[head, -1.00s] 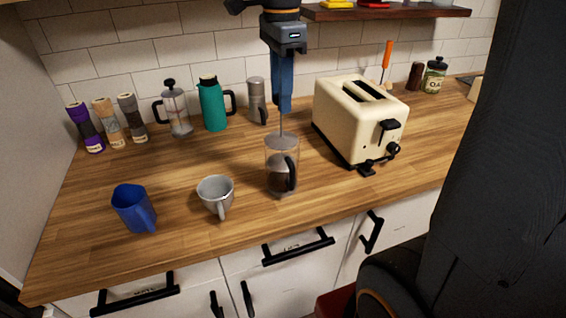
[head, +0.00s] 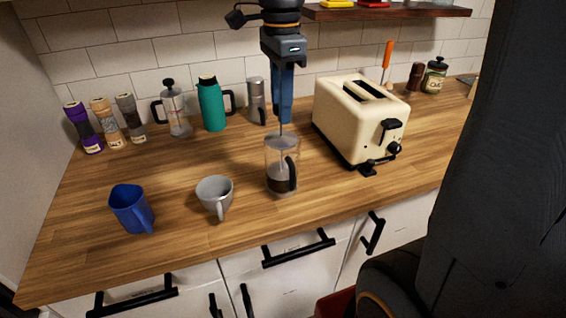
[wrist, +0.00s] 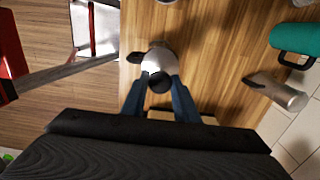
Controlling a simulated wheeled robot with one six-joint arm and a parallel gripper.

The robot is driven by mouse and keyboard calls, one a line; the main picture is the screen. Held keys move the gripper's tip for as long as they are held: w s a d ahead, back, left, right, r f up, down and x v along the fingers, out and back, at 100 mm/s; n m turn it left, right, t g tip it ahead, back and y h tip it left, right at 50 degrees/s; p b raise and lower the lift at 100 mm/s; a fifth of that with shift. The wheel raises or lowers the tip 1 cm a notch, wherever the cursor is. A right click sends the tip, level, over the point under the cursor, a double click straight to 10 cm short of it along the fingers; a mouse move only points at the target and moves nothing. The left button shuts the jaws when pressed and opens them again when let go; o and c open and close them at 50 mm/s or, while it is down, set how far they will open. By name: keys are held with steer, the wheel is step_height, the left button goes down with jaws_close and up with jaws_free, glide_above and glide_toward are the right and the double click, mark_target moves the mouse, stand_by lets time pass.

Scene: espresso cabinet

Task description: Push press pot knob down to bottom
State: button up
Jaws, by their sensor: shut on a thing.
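The glass press pot (head: 282,172) stands upright on the wooden counter, with a dark handle on its right and dark contents low inside. Its thin plunger rod (head: 281,130) rises from the lid towards my gripper (head: 283,119), which points straight down above the pot. In the wrist view the round black knob (wrist: 160,83) sits between the blue fingers of my gripper (wrist: 159,88), over the pale pot lid (wrist: 157,62). My gripper is shut on the knob. In the head view the fingers hide the knob.
A cream toaster (head: 358,120) stands close on the right. A grey cup (head: 214,190) and a blue mug (head: 130,208) stand to the left. The front counter strip is clear.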

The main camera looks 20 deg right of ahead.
steer(key=shift+f+b, duration=0.7)
steer(key=shift+f, duration=1.2)
steer(key=o, duration=1.1)
step_height(320, 180, up, 8)
steer(key=p, duration=0.7)
